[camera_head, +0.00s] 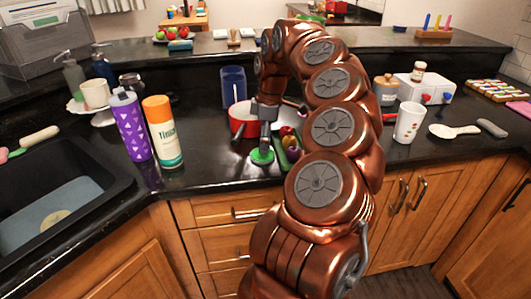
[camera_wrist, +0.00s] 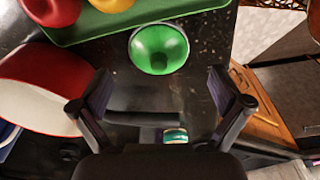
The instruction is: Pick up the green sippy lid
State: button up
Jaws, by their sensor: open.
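The green sippy lid (camera_head: 262,156) lies on the black counter near its front edge in the head view. In the wrist view the lid (camera_wrist: 159,48) is a round, shiny green piece beyond my fingertips, beside a green tray. My gripper (camera_head: 266,138) points down above the lid in the head view. In the wrist view my gripper (camera_wrist: 161,92) is open, with nothing between its fingers. The lid is apart from both fingertips there. My arm hides part of the counter to the right of the lid.
A red bowl (camera_head: 243,121) sits close behind the gripper; it also shows at left in the wrist view (camera_wrist: 38,88). A green tray (camera_wrist: 105,27) with fruit adjoins the lid. A blue cup (camera_head: 233,86), an orange-capped bottle (camera_head: 163,133) and a purple bottle (camera_head: 130,127) stand left.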

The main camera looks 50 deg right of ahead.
jog(key=f, duration=0.3)
jog(key=shift+w+a+f, duration=0.1)
jog(key=shift+w+a, duration=0.1)
jog(key=shift+w, duration=0.05)
jog(key=shift+c, duration=0.2)
jog(key=c, duration=1.3)
